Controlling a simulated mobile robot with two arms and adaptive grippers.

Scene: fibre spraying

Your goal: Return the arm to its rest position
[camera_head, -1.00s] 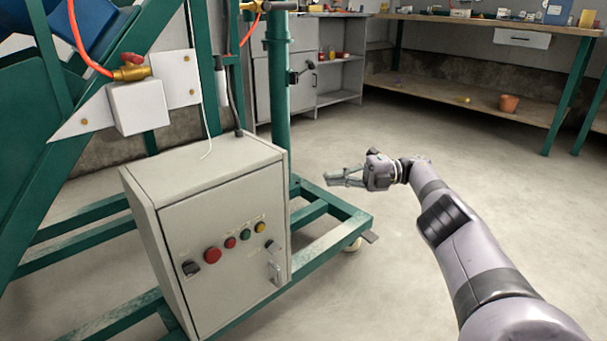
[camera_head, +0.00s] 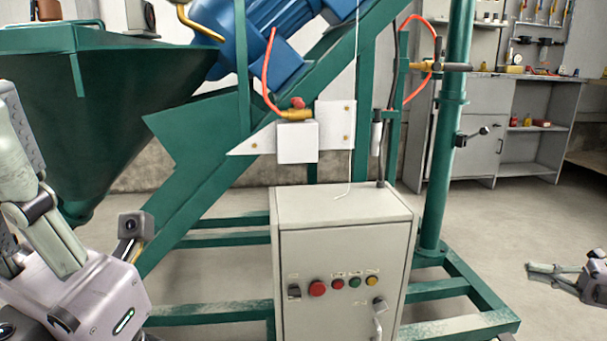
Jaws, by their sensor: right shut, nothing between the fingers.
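My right gripper (camera_head: 535,272) shows at the right edge of the head view, above the floor to the right of the green frame. It is shut and holds nothing. Most of the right arm is outside the picture. Part of my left gripper (camera_head: 35,205) shows large at the left edge, close to the camera and in front of the green hopper. It is cut off by the picture edge, and I cannot tell how its fingers stand.
A grey control box (camera_head: 335,255) with coloured buttons stands in the middle on a green frame (camera_head: 450,327). A green hopper (camera_head: 115,105) and blue motor (camera_head: 260,45) are at the upper left. Grey cabinets (camera_head: 475,130) stand behind. Clear floor (camera_head: 500,215) lies around my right gripper.

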